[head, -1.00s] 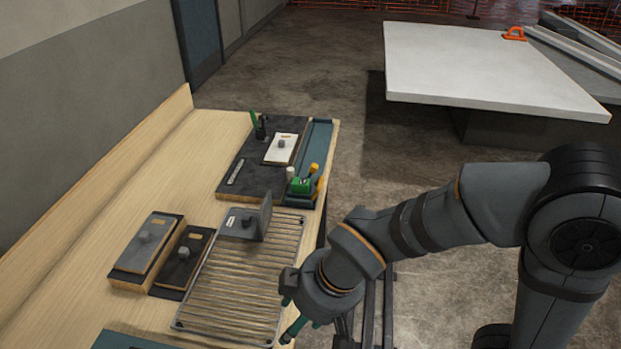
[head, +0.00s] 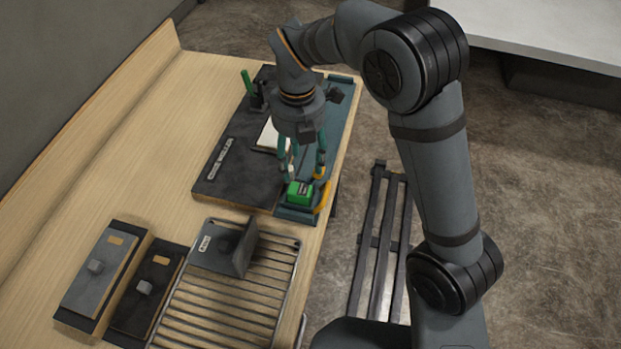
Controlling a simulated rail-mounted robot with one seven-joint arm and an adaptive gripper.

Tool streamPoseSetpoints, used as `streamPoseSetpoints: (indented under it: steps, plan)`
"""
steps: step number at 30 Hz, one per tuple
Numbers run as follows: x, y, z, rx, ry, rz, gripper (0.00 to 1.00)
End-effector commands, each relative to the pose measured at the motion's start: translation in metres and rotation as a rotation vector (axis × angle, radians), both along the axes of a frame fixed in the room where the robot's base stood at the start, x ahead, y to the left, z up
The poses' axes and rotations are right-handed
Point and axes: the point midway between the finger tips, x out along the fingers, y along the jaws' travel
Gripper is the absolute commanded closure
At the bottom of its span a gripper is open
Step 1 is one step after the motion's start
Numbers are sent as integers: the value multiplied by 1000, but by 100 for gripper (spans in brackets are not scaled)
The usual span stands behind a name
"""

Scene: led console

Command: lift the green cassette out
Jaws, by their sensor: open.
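The green cassette (head: 300,193) sits upright in a dark teal holder at the front end of the teal strip (head: 340,128), beside the black mat. My gripper (head: 306,176) points down just above and behind the cassette, with its teal fingers apart. The fingertips are close to the cassette's top, but I cannot tell whether they touch it. Nothing shows between the fingers that I can make out as held.
Yellow-orange parts (head: 322,197) stand right beside the cassette. A slatted rack (head: 225,310) with a grey angled bracket (head: 238,250) lies in front. Two knobbed blocks (head: 105,268) are at the left. The wooden bench (head: 150,150) is bare at left.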

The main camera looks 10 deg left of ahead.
Motion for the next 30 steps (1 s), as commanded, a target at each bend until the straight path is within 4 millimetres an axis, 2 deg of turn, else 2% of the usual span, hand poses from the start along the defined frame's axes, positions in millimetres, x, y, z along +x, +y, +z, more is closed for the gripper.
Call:
streamPoseSetpoints:
  steps: [3, 11, 19, 23, 29, 30]
  plan:
    - [-1, -2, -20, -4, 3, -1, 47]
    - [-1, -1, -42, -2, 2, -3, 47]
    - [-4, 0, -80, -2, 2, -4, 47]
    - [-3, 1, -88, 0, 1, -5, 47]
    - [-3, 1, -89, 1, 0, -5, 47]
    - [-3, 1, -88, 1, 0, -4, 49]
